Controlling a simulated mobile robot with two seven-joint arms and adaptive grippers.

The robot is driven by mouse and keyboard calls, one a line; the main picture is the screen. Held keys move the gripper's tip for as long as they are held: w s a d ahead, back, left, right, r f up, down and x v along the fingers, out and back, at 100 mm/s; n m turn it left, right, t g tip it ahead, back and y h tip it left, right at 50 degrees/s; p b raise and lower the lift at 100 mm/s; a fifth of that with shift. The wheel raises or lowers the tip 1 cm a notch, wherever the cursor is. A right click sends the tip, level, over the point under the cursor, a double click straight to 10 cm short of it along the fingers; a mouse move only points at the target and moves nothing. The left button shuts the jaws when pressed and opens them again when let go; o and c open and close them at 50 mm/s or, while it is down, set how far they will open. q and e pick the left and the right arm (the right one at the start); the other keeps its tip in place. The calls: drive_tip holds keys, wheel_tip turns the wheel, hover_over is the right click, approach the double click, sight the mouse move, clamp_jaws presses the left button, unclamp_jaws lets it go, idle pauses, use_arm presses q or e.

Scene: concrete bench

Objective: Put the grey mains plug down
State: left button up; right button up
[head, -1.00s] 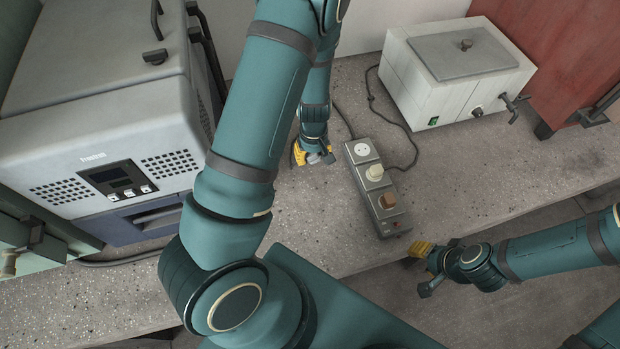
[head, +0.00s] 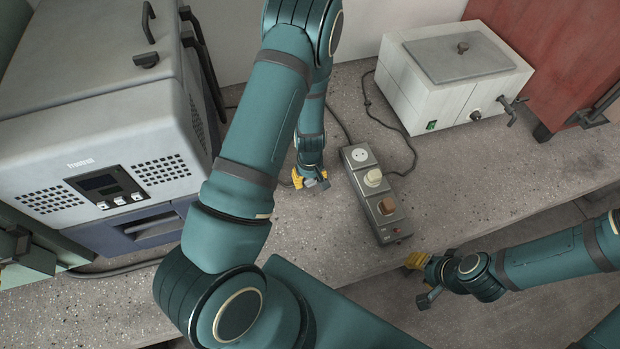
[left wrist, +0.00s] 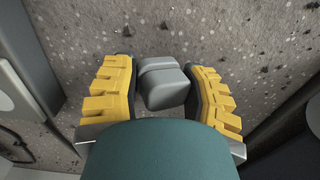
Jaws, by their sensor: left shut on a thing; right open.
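The grey mains plug (left wrist: 164,86) is between the yellow-padded fingers of my left gripper (left wrist: 162,92) in the left wrist view, with the speckled bench behind it. My left gripper (head: 311,181) is shut on the plug, low over the bench just left of the power strip; I cannot tell whether the plug touches the bench. In the head view the plug is mostly hidden by the gripper. My right gripper (head: 420,276) is open and empty, off the bench's front edge.
The power strip (head: 389,228) has an empty white socket (head: 360,156), a cream plug (head: 373,178) and a brown plug (head: 386,206). A grey oven-like machine (head: 95,130) stands left. A white bath (head: 452,85) stands back right. Bare bench (head: 460,190) lies right of the strip.

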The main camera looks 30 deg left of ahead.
use_arm(q)
drive_tip(key=shift+f+b, duration=0.4)
drive_tip(key=shift+f, duration=0.15)
drive_tip(key=shift+f, duration=0.1)
drive_tip(key=o, duration=1.3)
drive_tip(key=shift+c, duration=0.2)
